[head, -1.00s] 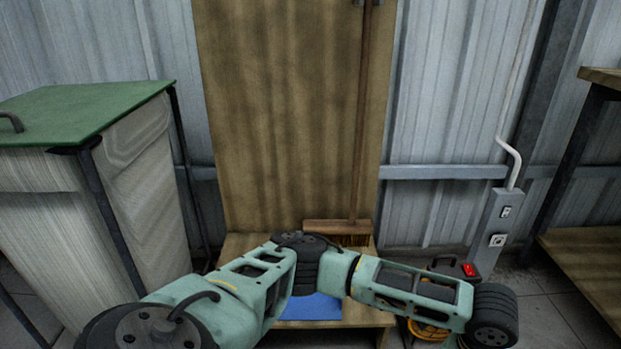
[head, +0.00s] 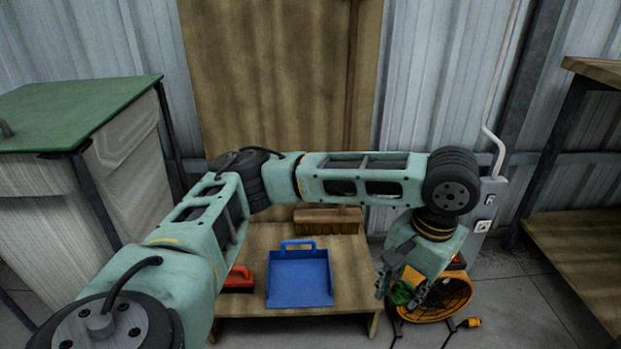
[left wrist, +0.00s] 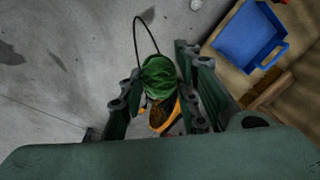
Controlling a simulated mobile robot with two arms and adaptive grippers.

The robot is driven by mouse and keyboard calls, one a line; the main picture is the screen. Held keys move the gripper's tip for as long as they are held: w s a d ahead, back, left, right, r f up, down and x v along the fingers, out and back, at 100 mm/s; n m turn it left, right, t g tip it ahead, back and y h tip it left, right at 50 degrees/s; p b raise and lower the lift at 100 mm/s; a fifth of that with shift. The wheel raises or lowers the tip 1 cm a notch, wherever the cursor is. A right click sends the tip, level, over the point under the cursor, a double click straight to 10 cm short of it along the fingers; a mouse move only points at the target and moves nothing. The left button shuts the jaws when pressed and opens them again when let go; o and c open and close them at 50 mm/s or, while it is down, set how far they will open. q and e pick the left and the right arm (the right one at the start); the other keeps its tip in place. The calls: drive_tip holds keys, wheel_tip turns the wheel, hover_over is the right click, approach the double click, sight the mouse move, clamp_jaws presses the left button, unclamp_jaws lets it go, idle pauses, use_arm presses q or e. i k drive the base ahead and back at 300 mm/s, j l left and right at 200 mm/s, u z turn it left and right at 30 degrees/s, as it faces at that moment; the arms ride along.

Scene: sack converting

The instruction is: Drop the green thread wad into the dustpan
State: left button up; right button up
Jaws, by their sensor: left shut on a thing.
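The green thread wad (head: 402,293) is held between the fingers of my left gripper (head: 400,290), which is shut on it. In the left wrist view the wad (left wrist: 159,77) shows between the fingers of the gripper (left wrist: 158,90). The blue dustpan (head: 299,280) lies on the low wooden bench, to the left of the gripper in the head view. It also shows at the upper right of the left wrist view (left wrist: 248,38). The wad is apart from the dustpan, over the floor side of the bench. My right gripper is not in view.
A red-handled brush (head: 239,281) lies left of the dustpan and a broom head (head: 327,220) is behind it on the bench (head: 350,285). An orange round machine (head: 437,300) stands on the floor below the gripper. A green-topped table (head: 75,110) is at left.

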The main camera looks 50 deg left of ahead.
sight(304, 283)
drive_tip(key=i+j+u, duration=0.1)
drive_tip(key=u, duration=0.25)
drive_tip(key=j+u, duration=0.1)
drive_tip(key=u, duration=0.3)
drive_tip(key=i+u, duration=0.15)
drive_tip(key=u, duration=0.2)
drive_tip(key=i+j, duration=0.1)
drive_tip(key=i, duration=0.35)
